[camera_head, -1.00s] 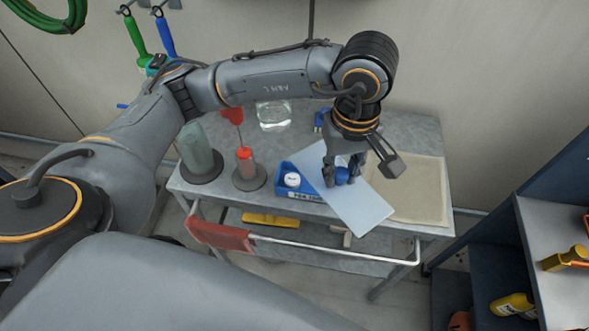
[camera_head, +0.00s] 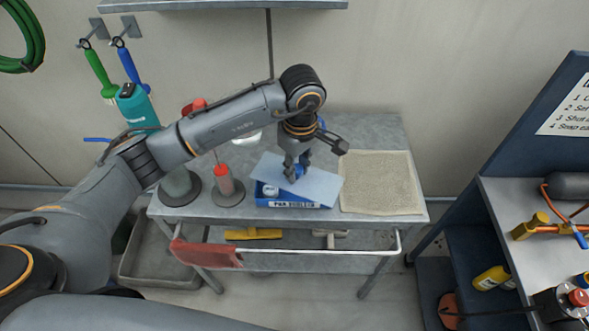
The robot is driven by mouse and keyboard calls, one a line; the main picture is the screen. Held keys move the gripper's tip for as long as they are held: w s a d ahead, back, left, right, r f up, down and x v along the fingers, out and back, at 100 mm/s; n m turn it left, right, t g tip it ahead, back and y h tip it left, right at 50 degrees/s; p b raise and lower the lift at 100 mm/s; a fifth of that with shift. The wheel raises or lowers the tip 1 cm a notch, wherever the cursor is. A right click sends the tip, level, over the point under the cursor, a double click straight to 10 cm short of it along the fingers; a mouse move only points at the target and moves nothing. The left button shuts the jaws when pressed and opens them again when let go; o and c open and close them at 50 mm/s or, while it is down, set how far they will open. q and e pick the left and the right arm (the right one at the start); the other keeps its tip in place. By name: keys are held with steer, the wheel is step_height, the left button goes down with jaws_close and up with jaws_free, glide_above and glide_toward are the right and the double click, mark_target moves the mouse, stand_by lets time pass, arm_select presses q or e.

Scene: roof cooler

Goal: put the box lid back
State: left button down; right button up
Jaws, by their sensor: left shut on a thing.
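A pale blue flat lid (camera_head: 318,188) with a blue knob (camera_head: 298,171) is over a blue box (camera_head: 266,201) on the metal cart. My left gripper (camera_head: 296,174) comes down from above and is shut on the lid's knob. The lid lies skewed across the box, its right corner reaching past the box. The box's left front part shows open, with a white round item (camera_head: 270,190) inside. I cannot tell whether the lid touches the rim. My right gripper is not in view.
A beige mat (camera_head: 385,183) lies on the cart's right side. A red-topped cylinder (camera_head: 225,182) and a grey-green cylinder (camera_head: 180,186) stand left of the box. A red cloth (camera_head: 205,253) hangs on the front rail. A shelf unit (camera_head: 520,215) stands at right.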

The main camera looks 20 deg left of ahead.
arm_select(q)
steer(key=shift+w+a+f, duration=0.2)
steer(key=shift+w+f, duration=0.25)
steer(key=shift+f, duration=0.15)
steer(key=shift+w+a+f, duration=0.2)
steer(key=shift+w+f, duration=0.25)
steer(key=shift+f, duration=0.1)
steer(key=shift+w+a+f+p, duration=0.15)
steer(key=shift+f+p, duration=0.2)
steer(key=shift+p, duration=0.25)
step_height(320, 180, down, 2)
steer(key=shift+f+p, duration=0.1)
steer(key=shift+p, duration=0.65)
steer(key=shift+f, duration=0.3)
steer(key=shift+f+b, duration=0.2)
steer(key=shift+b, duration=0.1)
steer(key=c, duration=1.1)
jaws_free()
steer(key=shift+r, duration=0.1)
